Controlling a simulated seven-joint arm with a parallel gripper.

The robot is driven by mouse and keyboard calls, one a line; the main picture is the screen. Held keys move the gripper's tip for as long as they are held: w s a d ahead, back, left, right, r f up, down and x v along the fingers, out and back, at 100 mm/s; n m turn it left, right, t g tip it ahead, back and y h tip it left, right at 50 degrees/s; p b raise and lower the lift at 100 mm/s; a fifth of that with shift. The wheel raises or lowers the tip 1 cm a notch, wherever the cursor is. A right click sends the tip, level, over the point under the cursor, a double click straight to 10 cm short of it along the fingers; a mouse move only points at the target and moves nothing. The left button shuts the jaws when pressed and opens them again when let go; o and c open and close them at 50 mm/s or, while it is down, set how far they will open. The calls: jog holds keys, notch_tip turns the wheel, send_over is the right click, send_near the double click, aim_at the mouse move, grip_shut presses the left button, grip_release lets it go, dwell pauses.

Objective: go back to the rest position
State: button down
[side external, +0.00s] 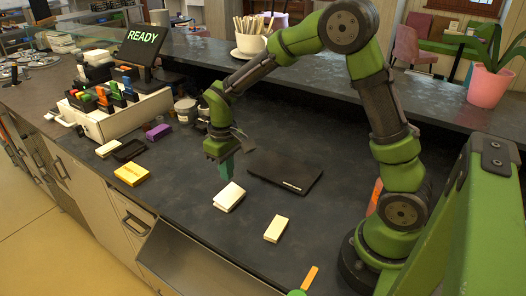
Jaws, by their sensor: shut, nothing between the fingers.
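Whether the tips touch the blocks cannot be told from this view. My green arm arches from its base at the right over the counter to the gripper.
A black flat slab (285,174) lies right of the gripper. A single cream block (276,229) lies nearer the front edge. A yellow block (131,174), purple block (157,132) and dark tray (129,150) lie left. A READY screen (142,37) stands behind.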

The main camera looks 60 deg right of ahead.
jog(key=shift+r, duration=0.4)
jog(key=shift+s+a+m, duration=0.25)
jog(key=shift+s+m, duration=0.25)
jog(key=shift+s, duration=0.45)
jog(key=s+a+r+m+t+y, duration=0.1)
jog(key=s+r+t, duration=0.6)
jog(key=s+r, duration=0.8)
jog(key=shift+a+r+m+y, duration=0.3)
jog(key=shift+a+m+y, duration=0.15)
jog(key=shift+m, duration=0.55)
